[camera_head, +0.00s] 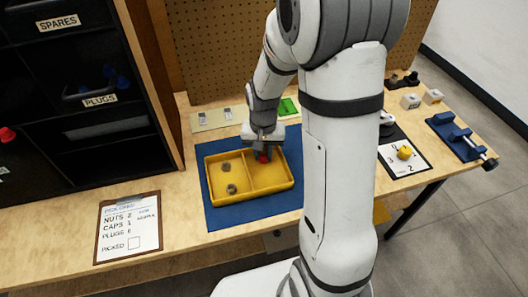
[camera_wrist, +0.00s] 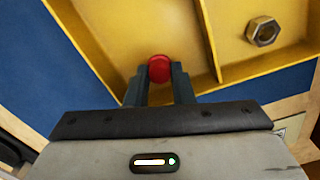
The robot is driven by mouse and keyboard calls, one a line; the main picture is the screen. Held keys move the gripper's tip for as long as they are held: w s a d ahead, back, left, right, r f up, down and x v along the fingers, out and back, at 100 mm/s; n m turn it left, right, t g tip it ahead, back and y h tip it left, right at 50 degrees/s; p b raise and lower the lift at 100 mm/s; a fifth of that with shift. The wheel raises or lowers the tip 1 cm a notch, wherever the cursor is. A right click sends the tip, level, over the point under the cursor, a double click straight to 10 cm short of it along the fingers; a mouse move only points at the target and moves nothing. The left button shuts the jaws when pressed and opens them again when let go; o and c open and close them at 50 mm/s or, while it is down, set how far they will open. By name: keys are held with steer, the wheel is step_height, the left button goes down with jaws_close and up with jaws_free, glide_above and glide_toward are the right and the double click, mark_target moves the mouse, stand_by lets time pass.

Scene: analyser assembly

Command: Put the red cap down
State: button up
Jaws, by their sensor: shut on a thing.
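The red cap (camera_wrist: 159,68) is between the fingertips of my gripper (camera_wrist: 160,84) in the wrist view. The gripper is shut on it. In the head view the cap (camera_head: 263,157) shows just below my gripper (camera_head: 264,149), over the right compartment of the yellow tray (camera_head: 240,191). I cannot tell whether the cap touches the tray floor. The left compartment holds two grey nuts; one nut (camera_wrist: 263,31) shows in the wrist view, across the divider from the cap.
The tray lies on a blue mat (camera_head: 225,217) on the wooden bench. A pick card (camera_head: 128,228) lies to the left. A dark shelf labelled SPARES and PLUGS (camera_head: 85,85) stands at the left. A white card with a yellow knob (camera_head: 404,153) and a blue fixture (camera_head: 455,137) are at the right.

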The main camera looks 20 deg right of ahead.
mark_target(263, 155)
steer(key=shift+f, duration=0.1)
steer(key=shift+f, duration=0.15)
steer(key=o, duration=0.9)
step_height(263, 155, up, 11)
steer(key=p, duration=0.1)
steer(key=s+r+n, duration=0.1)
steer(key=s+r, duration=0.1)
steer(key=s, duration=0.3)
steer(key=s+r+n+t, duration=0.1)
steer(key=s+r, duration=0.1)
steer(key=s, duration=0.3)
steer(key=s+r+n+t, duration=0.1)
steer(key=s+r, duration=0.1)
steer(key=s, duration=0.3)
steer(key=shift+n, duration=0.3)
